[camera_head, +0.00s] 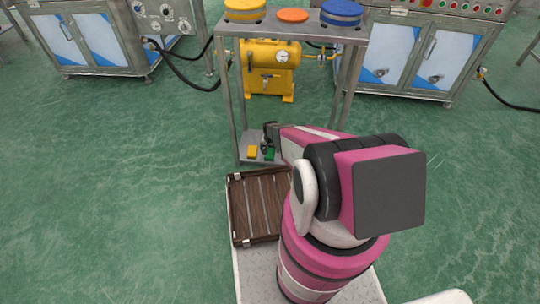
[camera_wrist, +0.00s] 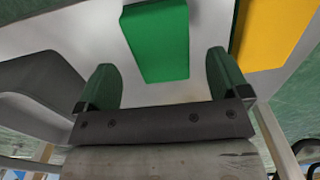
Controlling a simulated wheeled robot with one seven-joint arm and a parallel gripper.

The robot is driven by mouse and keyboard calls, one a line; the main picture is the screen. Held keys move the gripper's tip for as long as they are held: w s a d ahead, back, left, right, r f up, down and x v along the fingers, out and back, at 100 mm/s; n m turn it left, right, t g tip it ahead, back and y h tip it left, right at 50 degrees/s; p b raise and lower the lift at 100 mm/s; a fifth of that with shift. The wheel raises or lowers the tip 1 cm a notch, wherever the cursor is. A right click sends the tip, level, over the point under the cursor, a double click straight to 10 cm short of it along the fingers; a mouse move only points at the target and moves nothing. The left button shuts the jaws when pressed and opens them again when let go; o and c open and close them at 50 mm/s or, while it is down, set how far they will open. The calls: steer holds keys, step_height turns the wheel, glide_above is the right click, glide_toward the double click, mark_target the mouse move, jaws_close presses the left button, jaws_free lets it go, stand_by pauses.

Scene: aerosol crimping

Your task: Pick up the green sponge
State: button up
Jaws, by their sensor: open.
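The green sponge (camera_wrist: 157,42) is a flat block lying on a pale surface in the wrist view. In the head view the green sponge (camera_head: 269,153) shows as a small patch on the low shelf of the metal stand, partly hidden by my gripper. My gripper (camera_head: 269,134) is at that shelf. In the wrist view my gripper (camera_wrist: 160,78) is open, with its two fingers apart and nothing between them. The sponge lies ahead of the fingertips, roughly in line with the gap. I cannot tell the exact distance.
A yellow sponge (camera_head: 252,151) lies left of the green one, and it fills the upper right of the wrist view (camera_wrist: 268,30). The metal stand's legs (camera_head: 229,105) frame the shelf. A brown wooden crate (camera_head: 236,212) is near my base. A yellow compressor (camera_head: 268,75) stands behind.

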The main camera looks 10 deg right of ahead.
mark_target(270, 152)
step_height(270, 152, down, 4)
steer(key=shift+r, duration=0.15)
steer(key=c, duration=1.1)
steer(key=shift+o, duration=0.2)
steer(key=shift+r, duration=0.15)
